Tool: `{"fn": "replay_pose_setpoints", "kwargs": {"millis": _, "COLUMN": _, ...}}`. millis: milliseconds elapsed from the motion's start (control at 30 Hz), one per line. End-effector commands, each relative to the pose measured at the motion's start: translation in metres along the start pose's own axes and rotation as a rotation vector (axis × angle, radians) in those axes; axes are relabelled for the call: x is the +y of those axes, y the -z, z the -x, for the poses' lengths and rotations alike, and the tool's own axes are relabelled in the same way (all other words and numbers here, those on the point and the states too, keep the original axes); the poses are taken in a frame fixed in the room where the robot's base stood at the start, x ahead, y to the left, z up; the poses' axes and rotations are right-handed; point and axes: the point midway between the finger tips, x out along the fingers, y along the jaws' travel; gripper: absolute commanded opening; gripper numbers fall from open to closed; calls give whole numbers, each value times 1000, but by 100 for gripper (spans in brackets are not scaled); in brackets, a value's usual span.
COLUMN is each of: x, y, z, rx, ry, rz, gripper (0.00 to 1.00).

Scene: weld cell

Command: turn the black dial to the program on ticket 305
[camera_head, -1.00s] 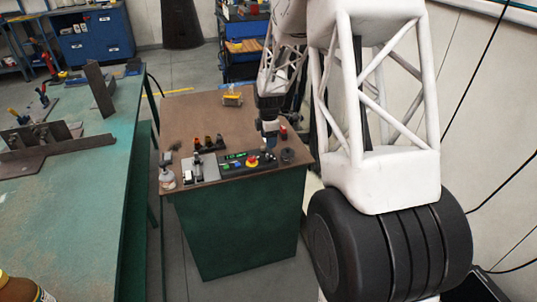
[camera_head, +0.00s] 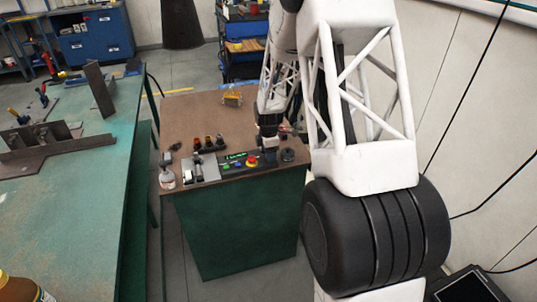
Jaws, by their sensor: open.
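A control panel (camera_head: 228,169) lies along the front edge of the brown-topped cabinet, with a small green-lit display (camera_head: 235,157), coloured buttons and a red mushroom button on a yellow base (camera_head: 252,161). My gripper (camera_head: 268,155) points down at the panel's right end, just right of the red button, and its open jaws are small in view. The black dial cannot be made out clearly; the gripper covers that end of the panel. I cannot tell whether the jaws touch anything. A round black object (camera_head: 288,155) sits just right of the gripper. No ticket number is readable.
A row of dark items with orange and red tops (camera_head: 208,144) stands behind the panel. A yellowish item (camera_head: 232,97) lies at the back. A green worktable (camera_head: 85,210) stands left. The cabinet's middle is mostly clear.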

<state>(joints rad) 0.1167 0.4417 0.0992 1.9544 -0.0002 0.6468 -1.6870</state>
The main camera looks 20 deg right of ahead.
Motion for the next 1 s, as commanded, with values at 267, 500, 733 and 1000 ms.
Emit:
{"fn": "replay_pose_setpoints", "kwargs": {"millis": 267, "x": 0, "y": 0, "z": -8, "rx": 0, "ry": -1, "rz": 0, "gripper": 60}}
{"fn": "replay_pose_setpoints", "kwargs": {"millis": 500, "x": 0, "y": 0, "z": -8, "rx": 0, "ry": -1, "rz": 0, "gripper": 56}}
{"fn": "replay_pose_setpoints", "kwargs": {"millis": 733, "x": 0, "y": 0, "z": -8, "rx": 0, "ry": -1, "rz": 0, "gripper": 21}}
{"fn": "replay_pose_setpoints", "kwargs": {"millis": 1000, "x": 0, "y": 0, "z": -8, "rx": 0, "ry": -1, "rz": -7, "gripper": 10}}
